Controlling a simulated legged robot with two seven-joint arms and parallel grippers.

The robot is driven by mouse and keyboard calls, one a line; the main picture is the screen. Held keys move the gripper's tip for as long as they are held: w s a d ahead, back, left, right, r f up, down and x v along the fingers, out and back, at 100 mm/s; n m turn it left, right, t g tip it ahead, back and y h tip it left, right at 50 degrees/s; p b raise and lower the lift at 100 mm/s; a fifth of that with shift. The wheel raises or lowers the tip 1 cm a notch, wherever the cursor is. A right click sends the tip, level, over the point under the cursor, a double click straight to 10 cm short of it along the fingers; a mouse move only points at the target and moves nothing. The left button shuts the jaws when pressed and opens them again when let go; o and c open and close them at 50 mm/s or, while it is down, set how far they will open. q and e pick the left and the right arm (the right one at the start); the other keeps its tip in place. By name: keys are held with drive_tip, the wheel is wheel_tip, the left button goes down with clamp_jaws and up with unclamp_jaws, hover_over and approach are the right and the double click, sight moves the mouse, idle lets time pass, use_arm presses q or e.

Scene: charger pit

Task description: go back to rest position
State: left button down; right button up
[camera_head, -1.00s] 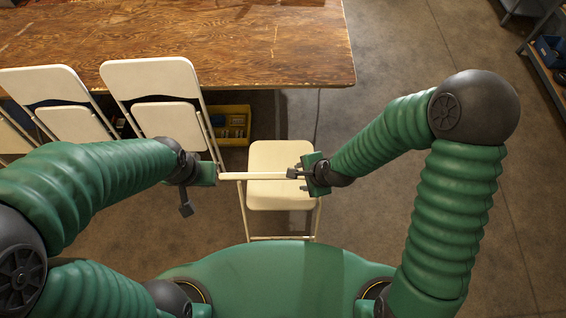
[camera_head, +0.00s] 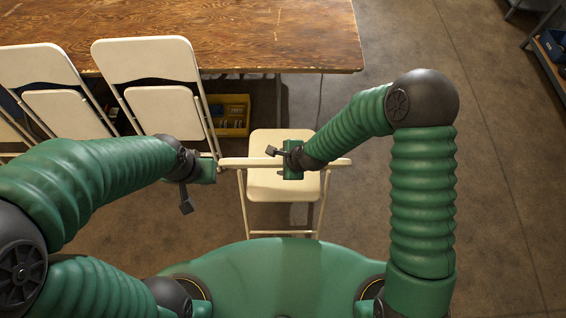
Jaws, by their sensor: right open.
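A cream folding chair (camera_head: 262,191) stands in front of me, its thin top rail (camera_head: 240,162) running left to right. My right gripper (camera_head: 274,150) is open and empty over the middle of this rail, hiding part of it and of the seat. Whether it touches the rail cannot be told. My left gripper (camera_head: 190,195) is by the rail's left end, with one dark finger pointing down. Its other finger is hidden, so its opening and any contact with the chair cannot be told.
A brown wooden table (camera_head: 280,35) spans the back. More cream folding chairs (camera_head: 150,60) stand along it at the left. A yellow bin (camera_head: 233,130) sits under the table. A shelf (camera_head: 552,62) is at the far right. The floor (camera_head: 500,220) at the right is clear.

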drive_tip(key=shift+d, duration=0.55)
drive_tip(key=c, duration=1)
drive_tip(key=shift+a, duration=0.1)
clamp_jaws()
drive_tip(key=shift+a, duration=0.2)
drive_tip(key=shift+w+r, duration=0.1)
